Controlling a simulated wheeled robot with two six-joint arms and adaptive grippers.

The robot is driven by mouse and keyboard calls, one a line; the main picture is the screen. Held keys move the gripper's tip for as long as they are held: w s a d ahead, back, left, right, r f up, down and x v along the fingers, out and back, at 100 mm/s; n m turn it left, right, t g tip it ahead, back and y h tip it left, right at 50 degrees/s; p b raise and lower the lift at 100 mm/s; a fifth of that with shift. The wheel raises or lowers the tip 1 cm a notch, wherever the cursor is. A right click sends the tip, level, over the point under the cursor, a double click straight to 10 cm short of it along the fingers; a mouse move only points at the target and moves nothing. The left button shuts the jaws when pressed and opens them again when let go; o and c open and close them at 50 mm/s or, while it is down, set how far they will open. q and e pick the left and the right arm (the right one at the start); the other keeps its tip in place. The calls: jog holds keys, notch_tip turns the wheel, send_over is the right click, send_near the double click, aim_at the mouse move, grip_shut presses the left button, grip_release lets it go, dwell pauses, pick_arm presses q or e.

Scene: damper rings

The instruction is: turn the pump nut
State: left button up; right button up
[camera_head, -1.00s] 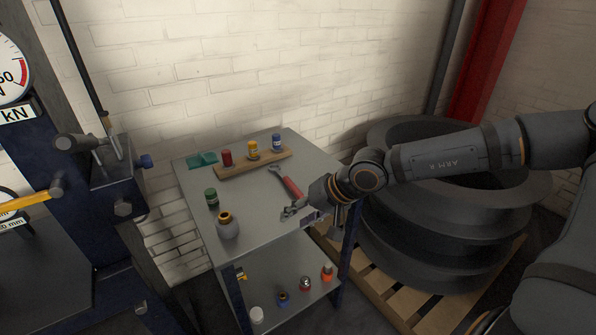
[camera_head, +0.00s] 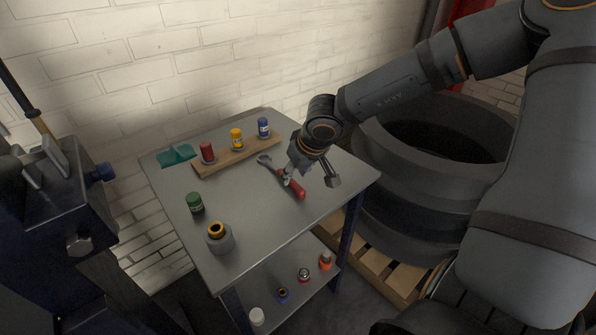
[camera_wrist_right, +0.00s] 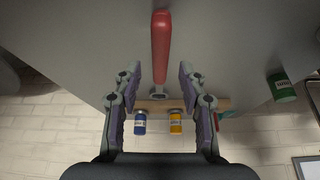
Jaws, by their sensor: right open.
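A wrench with a red handle (camera_head: 289,184) and a steel open jaw (camera_head: 265,160) lies flat on the grey table top. My right gripper (camera_head: 310,181) is open and empty, pointing down close to the handle. In the right wrist view the red handle (camera_wrist_right: 160,45) lies lengthwise, in line with the gap between the open fingers (camera_wrist_right: 160,76). I cannot tell how high the fingertips are above it. A hex nut (camera_head: 80,243) shows on the dark pump block (camera_head: 50,215) at the left.
A wooden rack (camera_head: 240,157) with red, yellow and blue bottles stands behind the wrench. A teal tray (camera_head: 177,154), green bottle (camera_head: 195,203) and grey jar (camera_head: 220,240) are on the table's left. Large dark rings (camera_head: 430,190) stand at the right.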

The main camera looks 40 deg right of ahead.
aim_at(292, 180)
jog(key=b+x, duration=0.1)
jog(key=x, duration=0.2)
jog(key=shift+f+b, duration=0.3)
jog(key=shift+w+f, duration=0.1)
jog(key=shift+f, duration=0.1)
jog(key=shift+w+f, duration=0.2)
jog(key=shift+f, duration=0.05)
pick_arm(q)
jog(key=shift+w+f+t, duration=0.3)
jog(key=shift+w+f, duration=0.8)
jog(key=shift+f, duration=0.1)
pick_arm(e)
jog(key=shift+r, duration=0.1)
grip_shut()
pick_arm(q)
jog(key=shift+w, duration=0.2)
